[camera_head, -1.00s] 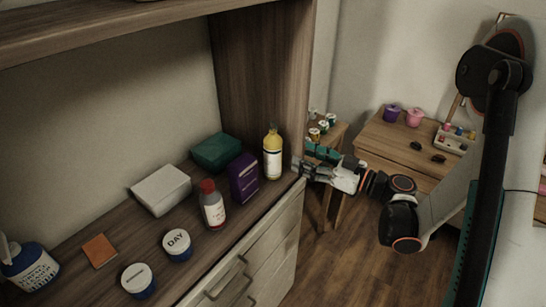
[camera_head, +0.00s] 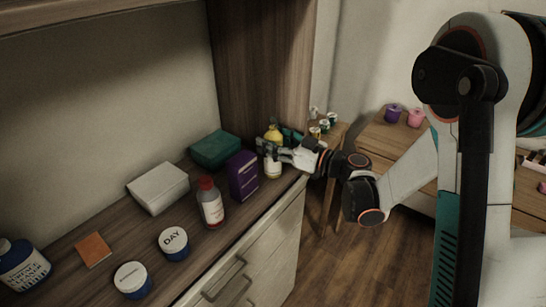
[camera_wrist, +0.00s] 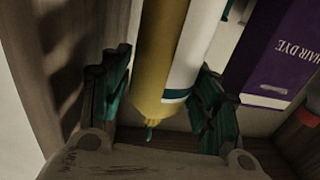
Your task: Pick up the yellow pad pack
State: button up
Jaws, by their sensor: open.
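Nothing in view plainly looks like a pad pack. The one clearly yellow thing is a bottle (camera_head: 273,133) with a white label, standing near the right end of the wooden counter. My gripper (camera_head: 268,148) is at this bottle and partly hides it. In the wrist view the bottle (camera_wrist: 160,60) lies between the two teal and black fingers of my gripper (camera_wrist: 165,65). The fingers are apart, with a gap showing at the left finger; contact at the right finger is hard to judge. A flat orange square (camera_head: 94,250) lies at the counter's left.
A purple hair dye box (camera_head: 242,176) stands close left of the bottle; it also shows in the wrist view (camera_wrist: 275,55). A red-capped bottle (camera_head: 210,203), teal pack (camera_head: 215,149), white box (camera_head: 158,188) and two round tubs stand farther left. A wooden side panel (camera_head: 262,70) rises behind.

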jog(key=c, duration=0.8)
jog(key=shift+c, duration=0.2)
jog(key=shift+r, duration=0.2)
